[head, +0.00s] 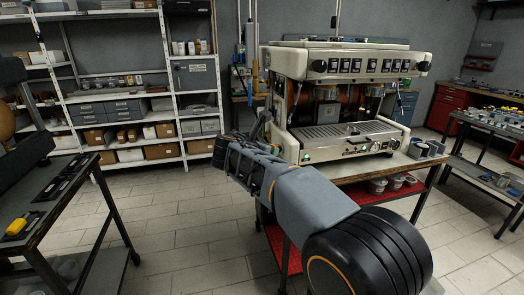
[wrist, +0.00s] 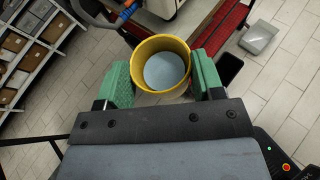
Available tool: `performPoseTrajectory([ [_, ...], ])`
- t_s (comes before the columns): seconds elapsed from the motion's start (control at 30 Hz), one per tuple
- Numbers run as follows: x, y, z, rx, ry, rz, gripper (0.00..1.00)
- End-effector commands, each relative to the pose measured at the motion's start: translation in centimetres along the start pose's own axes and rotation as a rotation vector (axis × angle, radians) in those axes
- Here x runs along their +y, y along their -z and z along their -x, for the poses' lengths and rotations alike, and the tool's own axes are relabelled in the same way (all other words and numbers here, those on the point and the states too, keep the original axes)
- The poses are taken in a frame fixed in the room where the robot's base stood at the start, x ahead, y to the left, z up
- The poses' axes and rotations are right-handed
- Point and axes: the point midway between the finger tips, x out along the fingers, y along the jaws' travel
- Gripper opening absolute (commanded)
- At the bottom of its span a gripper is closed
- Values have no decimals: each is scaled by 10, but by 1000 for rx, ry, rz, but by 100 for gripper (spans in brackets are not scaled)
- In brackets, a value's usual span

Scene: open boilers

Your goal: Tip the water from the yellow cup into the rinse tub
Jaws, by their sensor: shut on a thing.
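The yellow cup (wrist: 160,62) is between the two green fingers of my gripper (wrist: 162,72) in the wrist view. The fingers are shut on it from both sides. I look down into its round mouth and see a flat pale blue-grey surface inside, which looks like water. In the head view my arm reaches away toward the left side of the cream espresso machine (head: 345,100), and its far end hides the cup and fingertips. I cannot pick out the rinse tub for certain. A pale shallow box (wrist: 260,38) shows at upper right in the wrist view.
The machine stands on a red-shelved cart (head: 350,182) with small tubs (head: 378,185) below. A dark table (head: 50,205) with a yellow item is at left. Metal shelving (head: 120,90) lines the back wall. A workbench (head: 490,125) is at right. Tiled floor is clear between them.

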Motion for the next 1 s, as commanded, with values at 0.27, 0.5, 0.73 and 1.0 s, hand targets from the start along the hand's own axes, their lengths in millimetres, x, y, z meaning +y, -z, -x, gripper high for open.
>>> performPoseTrajectory([
  [0.27,-13,5,12,0,0,-1,34],
  [0.5,-24,7,22,-1,-2,-2,34],
  [0.73,-34,11,32,-1,-1,-1,34],
  [1.0,-46,15,43,-1,-1,-1,34],
])
